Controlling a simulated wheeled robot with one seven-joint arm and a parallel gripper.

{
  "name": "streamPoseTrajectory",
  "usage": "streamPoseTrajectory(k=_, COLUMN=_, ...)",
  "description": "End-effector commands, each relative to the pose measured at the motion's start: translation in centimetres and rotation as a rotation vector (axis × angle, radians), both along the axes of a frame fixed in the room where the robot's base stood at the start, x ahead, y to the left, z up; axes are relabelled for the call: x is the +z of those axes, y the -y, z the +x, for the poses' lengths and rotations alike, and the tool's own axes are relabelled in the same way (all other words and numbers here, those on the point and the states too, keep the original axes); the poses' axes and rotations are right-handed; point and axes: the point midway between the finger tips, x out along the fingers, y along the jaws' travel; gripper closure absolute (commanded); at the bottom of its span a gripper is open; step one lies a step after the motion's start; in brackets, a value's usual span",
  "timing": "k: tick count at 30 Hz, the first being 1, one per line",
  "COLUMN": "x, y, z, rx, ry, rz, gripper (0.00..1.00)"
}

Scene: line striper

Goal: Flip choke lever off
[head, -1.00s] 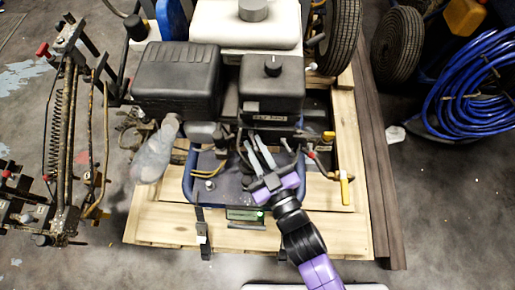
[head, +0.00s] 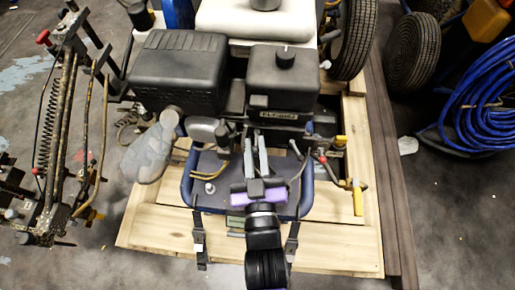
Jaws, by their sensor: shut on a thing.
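The line striper's engine sits in the middle of the head view, with a black air filter box (head: 283,82) and a black ribbed muffler cover (head: 178,72). My gripper (head: 256,136) reaches up from the bottom of the view. Its two grey fingers are nearly parallel, with a narrow gap, and their tips meet the engine just below the filter box. The jaws are shut on a small part there, at the choke lever's place. The fingers and the box's shadow hide the lever, so its position cannot be told.
A red-handled valve and a yellow handle (head: 358,198) stand at right. The machine rests on a wooden pallet (head: 335,250). A coiled blue hose (head: 480,95) lies far right.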

Motion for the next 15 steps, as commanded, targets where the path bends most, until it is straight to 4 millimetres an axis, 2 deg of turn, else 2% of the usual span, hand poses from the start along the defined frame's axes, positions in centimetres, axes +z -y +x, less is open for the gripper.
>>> streamPoseTrajectory(k=15, x=0.0, y=-1.3, z=0.1, rx=-0.190, ry=-0.004, rz=0.006, gripper=1.00)
